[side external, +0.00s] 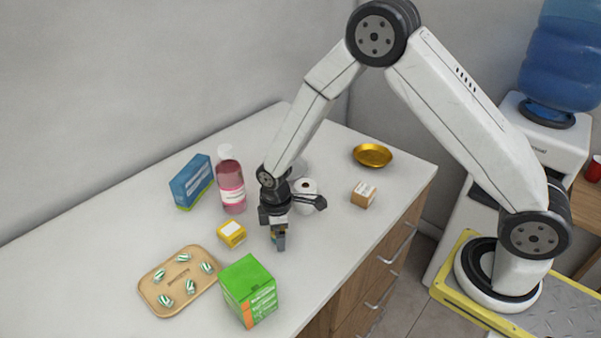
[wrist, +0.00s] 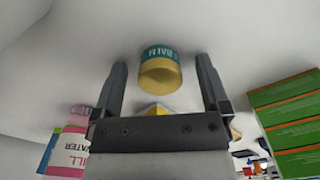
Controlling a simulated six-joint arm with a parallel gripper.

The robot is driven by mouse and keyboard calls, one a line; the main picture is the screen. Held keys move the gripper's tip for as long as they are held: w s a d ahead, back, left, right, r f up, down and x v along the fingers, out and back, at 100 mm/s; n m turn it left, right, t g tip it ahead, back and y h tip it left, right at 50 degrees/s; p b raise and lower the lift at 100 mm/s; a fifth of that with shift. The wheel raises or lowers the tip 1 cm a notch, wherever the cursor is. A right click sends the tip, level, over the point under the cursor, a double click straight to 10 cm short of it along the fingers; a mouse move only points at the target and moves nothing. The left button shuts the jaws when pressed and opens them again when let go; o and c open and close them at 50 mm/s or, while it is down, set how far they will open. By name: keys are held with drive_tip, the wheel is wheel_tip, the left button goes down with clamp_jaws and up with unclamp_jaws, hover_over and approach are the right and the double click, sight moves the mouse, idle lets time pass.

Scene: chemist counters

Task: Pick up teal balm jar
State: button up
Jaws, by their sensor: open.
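The teal balm jar (wrist: 158,69) has a gold lid and a teal label reading BALM. In the wrist view it shows between the two fingers, toward their tips, with a gap on each side. My gripper (wrist: 161,66) is open and points down over the counter in the side view (side external: 279,242). There, only a small bit of teal and gold shows by the fingers; the rest of the jar is hidden behind them.
Close to my gripper stand a small yellow box (side external: 231,233), a green box (side external: 249,290) and a white roll (side external: 306,197). A pink bottle (side external: 231,187) and blue box (side external: 191,182) are behind. A tan tray (side external: 152,289) holds several striped pieces. A gold dish (side external: 373,155) and brown box (side external: 363,194) are right.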

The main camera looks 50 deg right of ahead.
idle(0.3)
clamp_jaws()
drive_tip(key=shift+r, duration=0.15)
drive_tip(key=shift+r, duration=0.7)
drive_tip(key=s+d+r, duration=0.2)
drive_tip(key=s+r, duration=0.9)
drive_tip(key=s, duration=0.3)
drive_tip(key=shift+r, duration=0.15)
drive_tip(key=shift+w, duration=0.1)
